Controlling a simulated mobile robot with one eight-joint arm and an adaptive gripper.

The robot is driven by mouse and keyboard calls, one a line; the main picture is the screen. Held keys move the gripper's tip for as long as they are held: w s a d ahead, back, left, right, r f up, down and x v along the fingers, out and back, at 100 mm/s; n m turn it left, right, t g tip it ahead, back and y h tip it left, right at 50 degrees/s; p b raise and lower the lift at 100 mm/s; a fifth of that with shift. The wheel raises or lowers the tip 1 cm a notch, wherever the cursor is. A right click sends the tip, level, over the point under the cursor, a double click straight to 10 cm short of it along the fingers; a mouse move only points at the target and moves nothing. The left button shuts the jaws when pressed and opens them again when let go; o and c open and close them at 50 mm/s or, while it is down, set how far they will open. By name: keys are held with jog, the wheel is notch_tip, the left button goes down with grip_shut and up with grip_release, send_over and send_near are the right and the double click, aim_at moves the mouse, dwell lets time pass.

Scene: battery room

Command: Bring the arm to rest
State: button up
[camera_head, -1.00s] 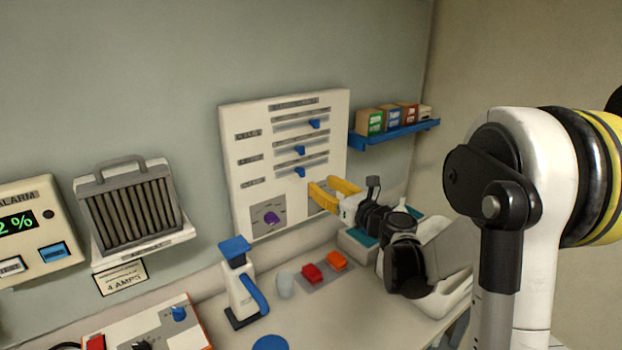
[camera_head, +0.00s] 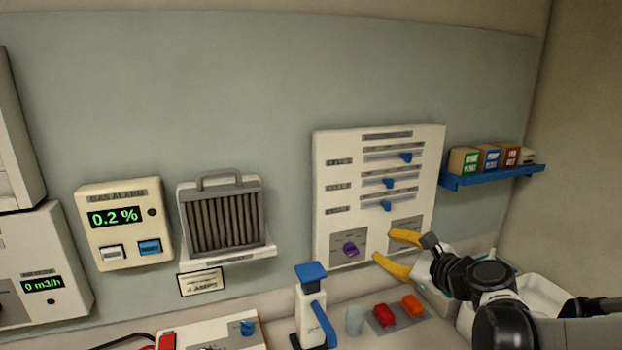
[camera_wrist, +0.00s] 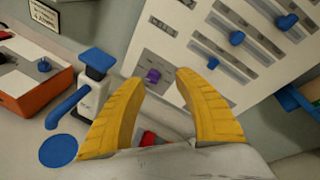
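My gripper (camera_head: 391,249) has yellow fingers and is in front of the lower right part of the white slider panel (camera_head: 328,158) in the head view. In the wrist view my gripper (camera_wrist: 164,92) shows its two fingers spread apart with nothing between the tips. The purple knob (camera_wrist: 153,76) on the panel shows beyond the gap. The purple knob (camera_head: 350,249) is left of the fingers in the head view. My arm comes in from the lower right.
Below the panel are a blue-topped dispenser (camera_head: 311,307), a red block (camera_head: 384,315) and an orange block (camera_head: 412,305). A blue shelf (camera_head: 500,177) with small boxes is on the right. A gas alarm (camera_head: 124,224) and a grille unit (camera_head: 222,221) hang at left.

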jog(key=s+a+f+n+g+h+b, duration=0.1)
jog(key=s+a+f+n+g+b, duration=0.25)
jog(key=s+n, duration=0.5)
jog(key=s+d+f+n+g+h+b, duration=0.1)
jog(key=s+f+n+h, duration=0.1)
jog(key=s+f+n, duration=0.3)
jog(key=s+d+f+n+g+h+b, duration=0.1)
jog(key=s+d+f+n+g+h, duration=0.1)
jog(key=s+f+n, duration=0.3)
jog(key=s+n+h, duration=0.1)
jog(key=s+n, duration=0.3)
jog(key=s, duration=0.4)
jog(key=shift+f+n+b, duration=0.3)
jog(key=shift+n+b, duration=0.05)
